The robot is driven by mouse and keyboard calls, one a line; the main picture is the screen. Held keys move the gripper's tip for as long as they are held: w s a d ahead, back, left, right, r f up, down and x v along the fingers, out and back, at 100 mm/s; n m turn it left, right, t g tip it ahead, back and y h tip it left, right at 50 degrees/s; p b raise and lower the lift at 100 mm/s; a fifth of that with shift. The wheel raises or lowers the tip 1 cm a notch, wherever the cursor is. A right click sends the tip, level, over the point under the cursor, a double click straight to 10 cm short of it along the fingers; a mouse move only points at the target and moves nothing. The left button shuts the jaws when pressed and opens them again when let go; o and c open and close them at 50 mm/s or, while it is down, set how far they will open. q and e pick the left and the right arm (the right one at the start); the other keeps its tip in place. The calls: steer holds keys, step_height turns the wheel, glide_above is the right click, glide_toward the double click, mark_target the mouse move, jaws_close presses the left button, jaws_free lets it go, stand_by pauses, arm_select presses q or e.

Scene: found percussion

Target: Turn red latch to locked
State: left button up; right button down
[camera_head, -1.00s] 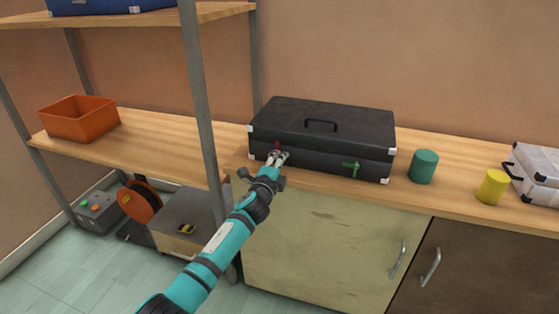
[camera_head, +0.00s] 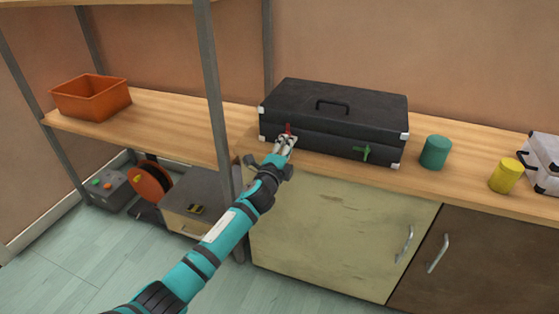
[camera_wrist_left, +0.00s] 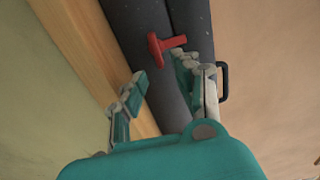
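The red latch (camera_head: 288,128) is on the left part of the front of the closed black case (camera_head: 360,103). In the left wrist view the red latch (camera_wrist_left: 163,44) is T-shaped, by the seam between the case halves. My left gripper (camera_head: 287,142) is right in front of it. In the left wrist view the two fingers of the left gripper (camera_wrist_left: 160,78) are apart, with the latch just beyond the fingertips, nearer the right finger. I cannot tell whether that finger touches it. A green latch (camera_head: 363,153) is on the right of the case front. My right gripper is not in view.
The case stands on a wooden counter (camera_head: 465,188) above cabinets. A green cylinder (camera_head: 435,152), a yellow cylinder (camera_head: 505,176) and a light case (camera_head: 545,160) stand to its right. A shelf post (camera_head: 215,100) rises left of my arm. An orange bin (camera_head: 92,98) sits further left.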

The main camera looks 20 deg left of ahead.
arm_select(q)
steer(key=s, duration=0.9)
steer(key=shift+s+a, duration=0.15)
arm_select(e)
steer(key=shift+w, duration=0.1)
